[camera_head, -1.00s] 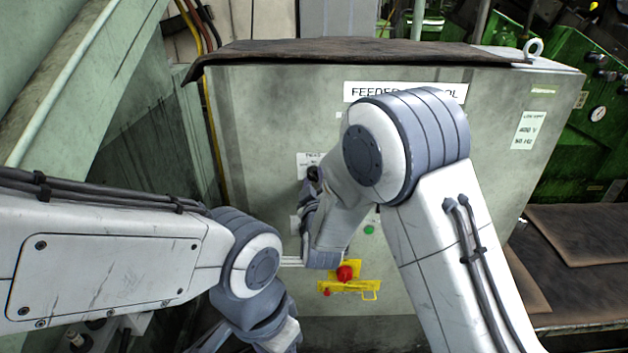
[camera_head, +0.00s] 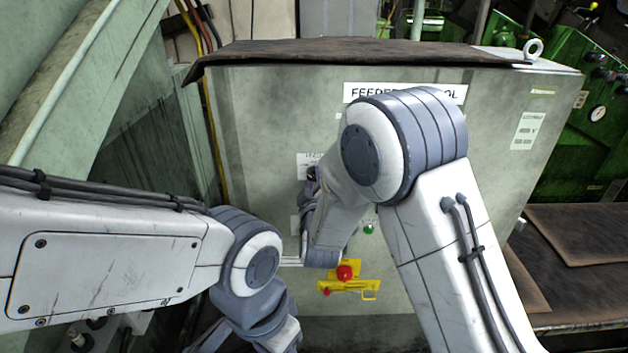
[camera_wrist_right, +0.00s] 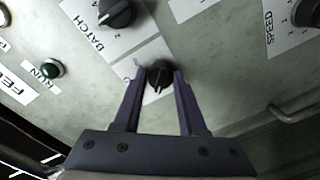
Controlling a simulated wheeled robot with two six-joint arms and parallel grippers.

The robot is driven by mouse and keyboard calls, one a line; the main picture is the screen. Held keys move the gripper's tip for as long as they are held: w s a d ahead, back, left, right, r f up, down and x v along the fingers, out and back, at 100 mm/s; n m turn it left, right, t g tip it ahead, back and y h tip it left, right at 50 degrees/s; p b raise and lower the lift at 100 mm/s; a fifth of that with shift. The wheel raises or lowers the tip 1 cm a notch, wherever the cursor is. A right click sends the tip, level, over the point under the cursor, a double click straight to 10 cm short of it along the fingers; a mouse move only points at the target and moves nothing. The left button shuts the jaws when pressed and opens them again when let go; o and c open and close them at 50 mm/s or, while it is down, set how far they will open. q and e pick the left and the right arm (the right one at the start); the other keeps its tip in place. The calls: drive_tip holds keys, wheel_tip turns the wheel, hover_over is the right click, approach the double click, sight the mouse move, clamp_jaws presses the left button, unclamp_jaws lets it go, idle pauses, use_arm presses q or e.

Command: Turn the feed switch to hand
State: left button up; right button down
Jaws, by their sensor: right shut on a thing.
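The feed switch appears to be the small black rotary knob (camera_wrist_right: 158,75) in the right wrist view, on the grey panel. Its light pointer mark faces the bottom of that view. Its label is mostly hidden by the fingers, so I cannot read its positions. My right gripper (camera_wrist_right: 159,80) is shut on this knob, with one dark finger on each side. In the head view my right gripper (camera_head: 308,205) is at the cabinet front, partly hidden by my wrist. My left arm comes in at the lower left, and its gripper is out of view.
The grey cabinet (camera_head: 265,110) carries a feeder control sign (camera_head: 365,92). A batch knob (camera_wrist_right: 117,12), a speed knob (camera_wrist_right: 306,12) and a run lamp (camera_wrist_right: 51,69) are near the gripper. A red button (camera_head: 345,272) on a yellow plate is just below my wrist.

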drive_tip(key=shift+c, duration=2.3)
unclamp_jaws()
drive_tip(key=s+b, duration=0.2)
drive_tip(key=s, duration=0.8)
drive_tip(key=shift+s+d+r, duration=0.2)
drive_tip(key=shift+s, duration=0.05)
